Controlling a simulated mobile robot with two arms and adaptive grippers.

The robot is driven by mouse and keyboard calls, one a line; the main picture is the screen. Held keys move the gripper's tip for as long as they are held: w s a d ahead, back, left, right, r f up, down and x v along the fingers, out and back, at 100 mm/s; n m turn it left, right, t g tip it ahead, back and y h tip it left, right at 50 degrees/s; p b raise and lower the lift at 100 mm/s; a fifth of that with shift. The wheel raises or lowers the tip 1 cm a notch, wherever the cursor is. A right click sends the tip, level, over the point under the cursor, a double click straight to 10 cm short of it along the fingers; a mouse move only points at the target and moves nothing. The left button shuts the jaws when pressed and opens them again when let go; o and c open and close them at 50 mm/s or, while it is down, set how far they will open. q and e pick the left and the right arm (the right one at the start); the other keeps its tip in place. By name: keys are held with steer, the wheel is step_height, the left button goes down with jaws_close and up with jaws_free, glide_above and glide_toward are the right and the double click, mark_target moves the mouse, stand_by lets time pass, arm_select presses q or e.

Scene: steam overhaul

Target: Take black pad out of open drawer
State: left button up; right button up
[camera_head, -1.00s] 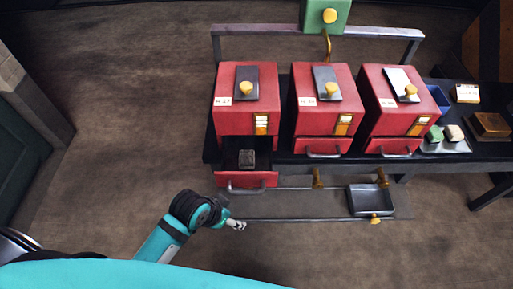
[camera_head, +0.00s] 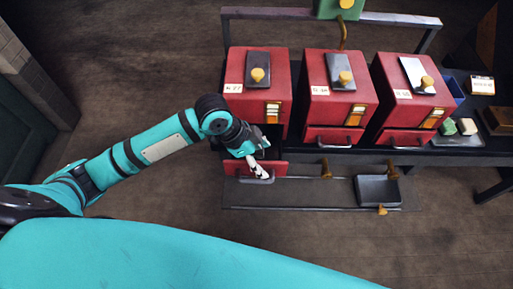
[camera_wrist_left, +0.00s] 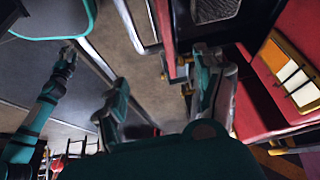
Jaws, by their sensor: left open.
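My left gripper (camera_head: 259,168) is at the open drawer (camera_head: 277,169) under the leftmost red box, with its fingertips near the front panel and handle. Its arm covers most of the drawer's inside, so no pad shows in the head view. In the left wrist view, the left gripper (camera_wrist_left: 163,98) is open, its two fingers spread with nothing between them. A greyish block (camera_wrist_left: 215,9) shows at the top edge in the dark drawer; it may be the pad. Another teal arm of mine shows at the left there, its end too small to read.
Three red boxes (camera_head: 337,95) with yellow-knobbed plates stand on the dark bench; the other two drawers are shut. A grey tray (camera_head: 379,190) sits on the low rail frame at the front. Small blocks lie at the right. The floor in front is clear.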

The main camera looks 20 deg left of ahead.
mark_target(259, 155)
arm_select(q)
steer(key=w+a+r+g, duration=0.1)
steer(key=w+a+r, duration=0.6)
steer(key=a, duration=0.3)
steer(key=shift+m+y, duration=0.4)
steer(key=p+x, duration=0.1)
steer(key=x, duration=1.6)
steer(key=shift+f, duration=0.15)
steer(key=c, duration=0.9)
steer(key=shift+c, duration=0.6)
